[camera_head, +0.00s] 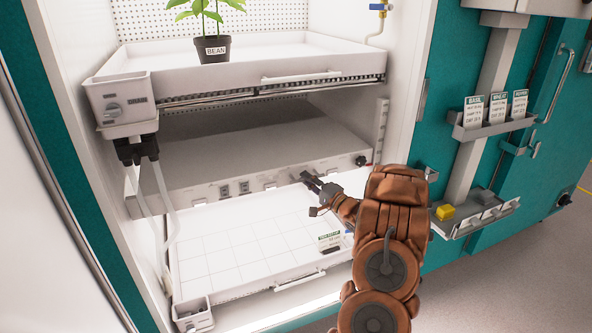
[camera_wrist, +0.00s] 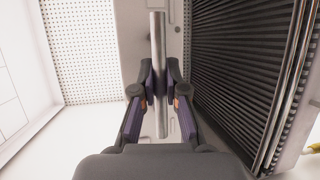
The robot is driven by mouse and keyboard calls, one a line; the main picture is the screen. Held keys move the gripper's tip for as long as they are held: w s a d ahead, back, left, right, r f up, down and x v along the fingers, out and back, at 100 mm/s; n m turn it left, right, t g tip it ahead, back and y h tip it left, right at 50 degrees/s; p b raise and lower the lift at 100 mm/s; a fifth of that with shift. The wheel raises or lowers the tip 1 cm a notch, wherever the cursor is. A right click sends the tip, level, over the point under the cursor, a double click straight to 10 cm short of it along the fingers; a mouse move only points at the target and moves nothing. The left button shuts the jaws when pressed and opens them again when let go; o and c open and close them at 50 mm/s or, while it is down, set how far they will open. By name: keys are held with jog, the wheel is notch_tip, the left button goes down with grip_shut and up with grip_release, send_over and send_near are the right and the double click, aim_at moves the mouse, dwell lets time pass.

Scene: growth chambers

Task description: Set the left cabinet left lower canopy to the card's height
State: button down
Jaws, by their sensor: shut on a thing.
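The left lower canopy (camera_head: 245,160) is a wide grey panel in the lower bay of the open cabinet, above a white gridded tray. Its pale front rail (camera_head: 215,193) carries small fittings and a dark knob at the right. My gripper (camera_head: 313,183) is at this rail, right of its middle. In the wrist view, my gripper (camera_wrist: 159,82) is shut around a round metal bar (camera_wrist: 157,35), with a finger on each side. A dark ribbed surface (camera_wrist: 245,75) lies close beside the bar. A small card (camera_head: 329,240) stands at the tray's front right; its text is too small to read.
A potted bean plant (camera_head: 211,48) stands on the upper tray (camera_head: 280,60). A grey box (camera_head: 122,100) with hanging tubes is at the left. A card rack (camera_head: 490,128) and a shelf with a yellow block (camera_head: 445,212) are on the right. The gridded tray (camera_head: 215,255) is mostly clear.

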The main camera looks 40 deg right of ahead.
jog(key=shift+f, duration=0.15)
dwell(0.3)
jog(key=c, duration=1.2)
grip_release()
jog(key=s+f, duration=0.2)
jog(key=s, duration=0.9)
jog(key=shift+s, duration=0.4)
